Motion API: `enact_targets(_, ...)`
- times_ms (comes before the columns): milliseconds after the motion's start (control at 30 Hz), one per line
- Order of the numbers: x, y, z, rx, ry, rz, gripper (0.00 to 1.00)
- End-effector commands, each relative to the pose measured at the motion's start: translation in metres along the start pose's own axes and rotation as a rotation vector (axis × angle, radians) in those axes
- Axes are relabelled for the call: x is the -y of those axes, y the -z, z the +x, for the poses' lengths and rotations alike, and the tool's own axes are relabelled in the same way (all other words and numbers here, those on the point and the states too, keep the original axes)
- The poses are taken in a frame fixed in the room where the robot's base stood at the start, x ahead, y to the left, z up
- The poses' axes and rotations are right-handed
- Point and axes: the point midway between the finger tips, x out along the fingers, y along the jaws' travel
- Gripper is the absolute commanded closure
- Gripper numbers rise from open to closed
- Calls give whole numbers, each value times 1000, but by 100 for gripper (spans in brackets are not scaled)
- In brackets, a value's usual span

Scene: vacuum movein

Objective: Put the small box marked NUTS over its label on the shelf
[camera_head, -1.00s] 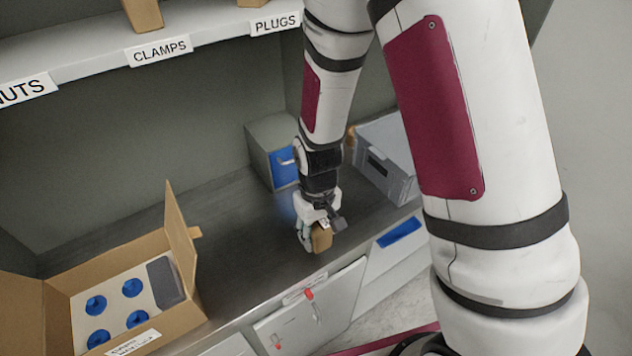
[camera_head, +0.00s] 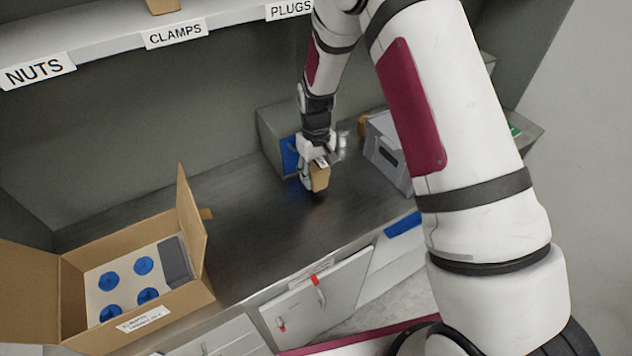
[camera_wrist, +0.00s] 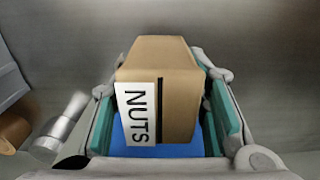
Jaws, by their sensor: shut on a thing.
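The small brown box marked NUTS (camera_wrist: 175,75) is held between the two pads of my gripper (camera_wrist: 165,120) in the wrist view, its white NUTS tag readable sideways. In the head view my gripper (camera_head: 312,170) is shut on the box (camera_head: 320,176), above the dark worktop and in front of the blue-fronted grey bin. The NUTS label (camera_head: 38,71) is on the front edge of the shelf (camera_head: 105,52) at the upper left, well away from the box. The shelf top above this label is mostly out of view.
CLAMPS (camera_head: 175,33) and PLUGS (camera_head: 290,9) labels follow to the right, with a brown box (camera_head: 163,5) above CLAMPS. An open carton (camera_head: 170,320) stands at the lower left. A grey case (camera_head: 388,150) is right of my gripper. The worktop's middle (camera_head: 255,215) is clear.

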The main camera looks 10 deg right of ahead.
Motion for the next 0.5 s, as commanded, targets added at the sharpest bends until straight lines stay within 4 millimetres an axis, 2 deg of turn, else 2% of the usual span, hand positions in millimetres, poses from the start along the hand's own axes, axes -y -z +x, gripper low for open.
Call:
enact_targets(100,1,-4,19,5,1,0,94)
enact_targets(200,1,-3,29,3,1,0,94)
enact_targets(500,1,-2,34,1,0,0,94)
